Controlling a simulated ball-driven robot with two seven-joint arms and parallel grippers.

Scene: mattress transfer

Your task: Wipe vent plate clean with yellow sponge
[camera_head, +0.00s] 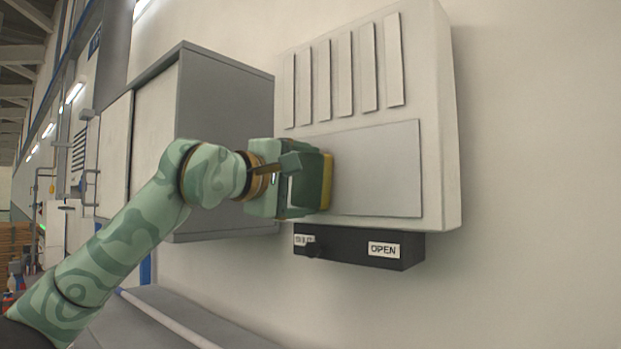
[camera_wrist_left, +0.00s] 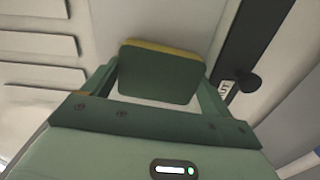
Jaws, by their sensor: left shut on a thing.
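The vent plate (camera_head: 376,172) is a flat grey panel on the lower front of a white wall-mounted box. My left gripper (camera_head: 311,184) is shut on the yellow sponge (camera_head: 327,182), at the left part of the plate. The sponge has a dark green side and a yellow layer facing the plate. In the left wrist view, the sponge (camera_wrist_left: 160,75) sits between the two fingers. It looks to be against or very close to the plate; contact cannot be told for sure. My right gripper is not in view.
Several raised slats (camera_head: 344,70) line the white box above the plate. A black bar (camera_head: 345,246) with an OPEN label and a knob (camera_wrist_left: 248,82) hangs below. A grey cabinet (camera_head: 225,130) stands left, behind my arm. The wall to the right is clear.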

